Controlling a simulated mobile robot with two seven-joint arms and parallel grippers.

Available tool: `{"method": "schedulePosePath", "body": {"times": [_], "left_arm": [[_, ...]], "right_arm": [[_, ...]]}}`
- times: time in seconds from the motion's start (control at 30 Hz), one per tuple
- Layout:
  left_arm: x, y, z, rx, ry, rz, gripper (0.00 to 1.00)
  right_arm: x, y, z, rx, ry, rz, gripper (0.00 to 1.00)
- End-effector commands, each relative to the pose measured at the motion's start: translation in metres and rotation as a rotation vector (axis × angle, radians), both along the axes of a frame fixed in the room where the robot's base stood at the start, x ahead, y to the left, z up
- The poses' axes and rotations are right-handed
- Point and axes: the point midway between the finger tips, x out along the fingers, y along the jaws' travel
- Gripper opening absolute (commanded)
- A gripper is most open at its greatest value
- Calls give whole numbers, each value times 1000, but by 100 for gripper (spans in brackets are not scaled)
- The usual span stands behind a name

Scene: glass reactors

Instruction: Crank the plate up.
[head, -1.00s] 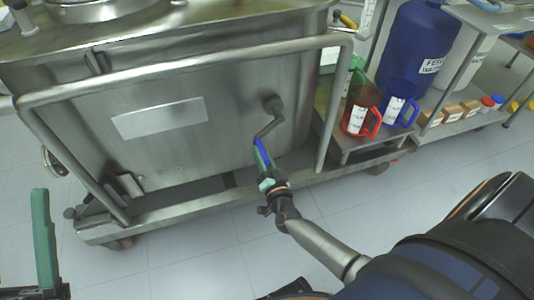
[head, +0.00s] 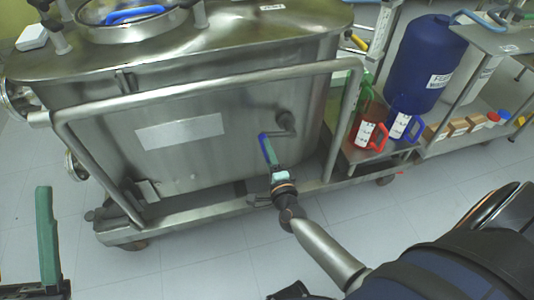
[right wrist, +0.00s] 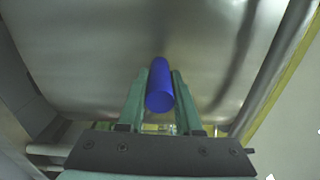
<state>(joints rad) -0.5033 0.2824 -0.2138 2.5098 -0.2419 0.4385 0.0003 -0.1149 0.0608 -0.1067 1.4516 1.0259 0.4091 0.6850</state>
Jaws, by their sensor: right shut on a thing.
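The blue crank handle (head: 265,146) sticks out toward me. My right gripper (head: 269,158) is shut around this handle. The right wrist view shows the blue handle (right wrist: 160,92) between the two green fingers (right wrist: 158,100). My left gripper (head: 22,245) is at the lower left, away from the crank, with one green finger clearly visible and empty space beside it. I cannot make out the plate.
A low frame bar (head: 180,218) runs below. At the right, a cart shelf (head: 362,157) holds red and blue jugs, near a blue drum (head: 425,60). The floor in front is clear.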

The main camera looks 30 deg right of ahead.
Motion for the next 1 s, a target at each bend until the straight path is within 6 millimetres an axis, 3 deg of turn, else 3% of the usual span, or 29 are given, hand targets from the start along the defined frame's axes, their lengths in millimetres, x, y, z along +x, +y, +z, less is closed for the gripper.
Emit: {"method": "schedulePosePath", "body": {"times": [0.03, 0.27, 0.4, 0.6, 1.0], "left_arm": [[0, 0, 5, 2, -2, 3, 50], [-1, 1, 15, 2, -10, 13, 50], [19, 5, -7, 3, 105, 41, 50], [30, 6, -23, 4, 185, 55, 50], [27, 5, -20, 3, 160, 49, 50]], "right_arm": [[0, 2, 10, 48, -16, 6, 0], [-2, -7, 30, 260, -66, 5, 0], [-3, -15, 41, 389, -98, 4, 0], [-7, -28, 54, 573, -143, 1, 0], [-14, -61, 72, 930, -231, -2, 0]]}}
